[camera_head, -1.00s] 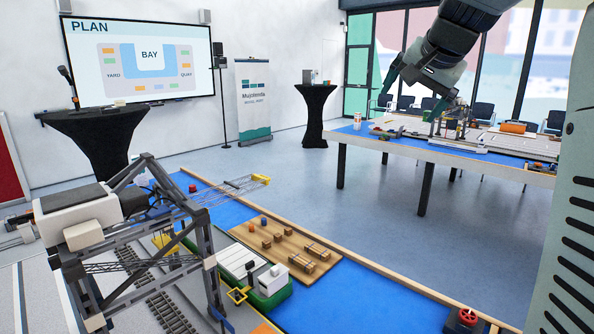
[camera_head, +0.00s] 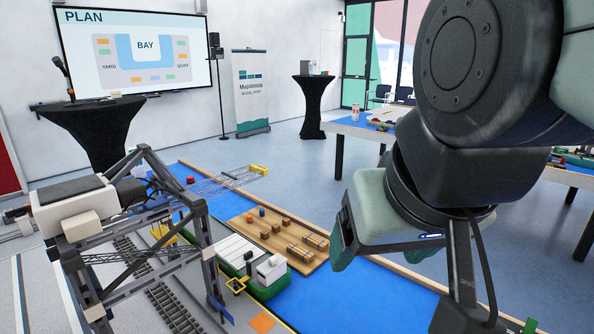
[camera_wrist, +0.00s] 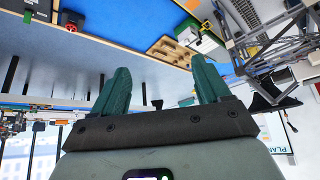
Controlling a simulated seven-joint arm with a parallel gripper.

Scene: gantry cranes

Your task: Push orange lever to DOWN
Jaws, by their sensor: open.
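I cannot pick out an orange lever in either view. My gripper (camera_wrist: 162,78) shows in the wrist view with its two dark green fingers apart and nothing between them. In the head view my gripper hangs at the right, over the edge of the blue layout, partly hidden by my arm. A model gantry crane (camera_head: 205,252) with a grey frame stands at the left, apart from my gripper. The crane also shows at the upper right of the wrist view (camera_wrist: 238,47). A red knob (camera_wrist: 71,26) on a dark box shows at the upper left there.
A green and white model boat (camera_head: 268,282) lies beside the crane. A brown board (camera_head: 272,238) with small blocks lies behind it. A wooden rim edges the blue surface (camera_head: 345,300). Another table (camera_head: 350,133) stands at the back. My arm covers much of the right side.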

